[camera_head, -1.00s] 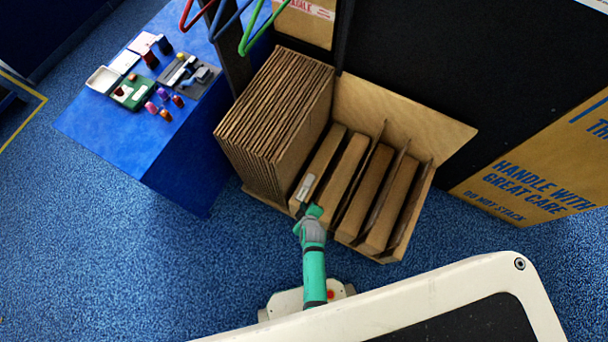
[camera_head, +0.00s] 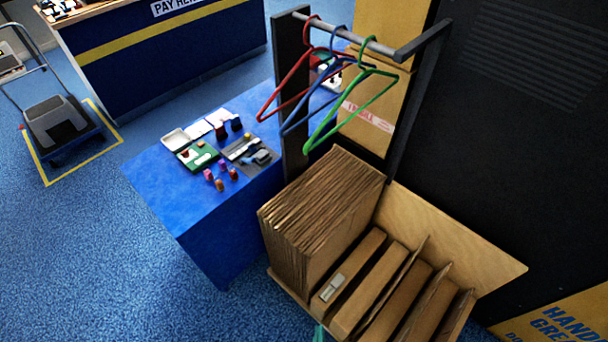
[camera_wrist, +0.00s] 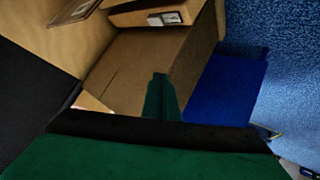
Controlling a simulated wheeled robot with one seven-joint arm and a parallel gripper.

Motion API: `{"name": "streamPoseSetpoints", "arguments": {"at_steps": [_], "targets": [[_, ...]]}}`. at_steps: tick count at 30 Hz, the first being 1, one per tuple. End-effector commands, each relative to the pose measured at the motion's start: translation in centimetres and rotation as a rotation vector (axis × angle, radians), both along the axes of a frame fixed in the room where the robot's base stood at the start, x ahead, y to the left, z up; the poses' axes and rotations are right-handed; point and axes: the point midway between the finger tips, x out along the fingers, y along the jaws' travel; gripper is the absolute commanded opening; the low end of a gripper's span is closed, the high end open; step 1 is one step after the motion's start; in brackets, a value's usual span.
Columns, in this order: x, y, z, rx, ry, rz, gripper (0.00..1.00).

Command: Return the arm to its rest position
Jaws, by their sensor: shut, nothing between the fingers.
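My gripper (camera_wrist: 162,97) shows in the wrist view as green fingers closed together with nothing between them. Brown cardboard (camera_wrist: 130,62) fills the view behind the fingers; I cannot tell how far off it is. In the head view only a small green bit of my arm (camera_head: 318,334) shows at the bottom edge, in front of the open carton (camera_head: 450,225). The rest of my arm is out of that view.
The carton holds upright brown boxes (camera_head: 385,285) beside a stack of flat cardboard (camera_head: 320,205). A blue table (camera_head: 210,210) with small items stands left. A rack with hangers (camera_head: 350,105) rises behind.

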Motion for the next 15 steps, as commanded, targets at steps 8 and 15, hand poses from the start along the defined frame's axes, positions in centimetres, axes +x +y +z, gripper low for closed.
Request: {"name": "streamPoseSetpoints", "arguments": {"at_steps": [8, 15], "targets": [[-5.0, 2.7, 13.1, 0.186, -0.198, -0.062, 0.0], [-7.2, 4.3, 23.6, 0.354, -0.337, -0.089, 0.0]]}}
